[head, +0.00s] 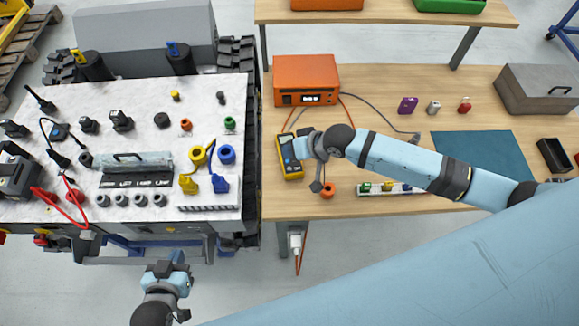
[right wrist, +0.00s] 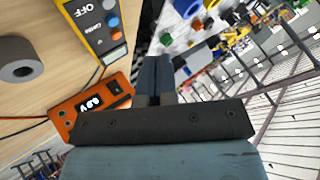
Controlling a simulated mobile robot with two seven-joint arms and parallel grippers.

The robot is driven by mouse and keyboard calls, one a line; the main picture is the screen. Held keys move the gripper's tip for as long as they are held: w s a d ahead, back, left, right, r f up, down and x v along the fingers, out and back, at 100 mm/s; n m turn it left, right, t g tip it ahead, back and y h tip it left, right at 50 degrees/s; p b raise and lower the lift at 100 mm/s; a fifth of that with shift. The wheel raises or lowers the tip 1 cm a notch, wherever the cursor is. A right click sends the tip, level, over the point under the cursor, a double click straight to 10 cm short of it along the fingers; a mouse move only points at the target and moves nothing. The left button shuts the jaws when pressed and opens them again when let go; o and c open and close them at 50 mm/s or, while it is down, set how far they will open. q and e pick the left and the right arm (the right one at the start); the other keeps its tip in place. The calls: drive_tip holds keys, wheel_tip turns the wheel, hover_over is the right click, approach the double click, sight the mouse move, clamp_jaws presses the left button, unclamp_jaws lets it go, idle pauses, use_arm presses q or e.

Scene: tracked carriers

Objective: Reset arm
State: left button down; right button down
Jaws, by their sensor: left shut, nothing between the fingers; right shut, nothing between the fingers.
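My right gripper (head: 300,147) is over the left part of the wooden bench, close beside the yellow multimeter (head: 289,158); I cannot tell whether they touch. In the right wrist view its fingers (right wrist: 157,72) are together with nothing between them, and the multimeter (right wrist: 95,25) lies to their left. My right arm reaches across the bench from the right. My left gripper (head: 178,262) is low in the head view, in front of the tracked carrier's near edge. It is shut and empty. A large pale blue link of mine covers the lower right.
The carrier's white top (head: 140,92) holds several connectors, cables and plugs. On the bench (head: 375,90) stand an orange power supply (head: 306,80), an orange ring (head: 328,190), a strip of small coloured parts (head: 378,187), a blue mat (head: 480,155) and a grey case (head: 538,90).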

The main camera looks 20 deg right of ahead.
idle(0.4)
drive_tip(key=shift+s+a, duration=0.25)
drive_tip(key=shift+s, duration=0.05)
drive_tip(key=s+a+f+n+t, duration=0.1)
drive_tip(key=s+a+t, duration=0.15)
drive_tip(key=s, duration=0.35)
drive_tip(key=s+d+f+t+h, duration=0.2)
drive_tip(key=s+d+h, duration=0.1)
drive_tip(key=s+d, duration=0.4)
drive_tip(key=s, duration=0.3)
drive_tip(key=shift+s+d+f+n+h, duration=0.2)
drive_tip(key=shift+f+n+h, duration=0.1)
drive_tip(key=shift+f+n, duration=0.1)
drive_tip(key=shift+t, duration=0.25)
